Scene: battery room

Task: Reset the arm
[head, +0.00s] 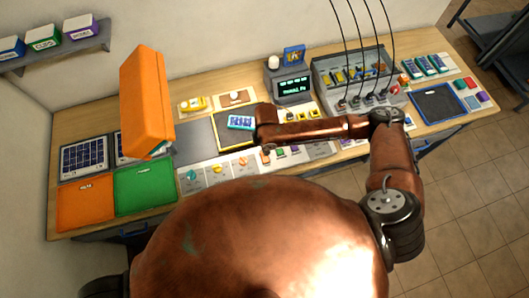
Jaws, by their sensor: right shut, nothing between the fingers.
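My right arm reaches in from the right, bends at the elbow and points left across the workbench (185,108). My right gripper (262,125) is at the end of the forearm, small and partly hidden by the arm. It looks shut and empty. It is just right of a teal battery-like block (240,122) on a dark mat with a yellow border (229,137). I cannot tell whether they touch. My left gripper is not in view.
A big orange block (147,100) looms above the left bench; its support is unclear. An orange mat (85,205) and green mat (146,187) lie below it. A tester with a lit display (293,87) and a cabled rack (350,75) stand behind. A blue-edged mat (438,104) is clear.

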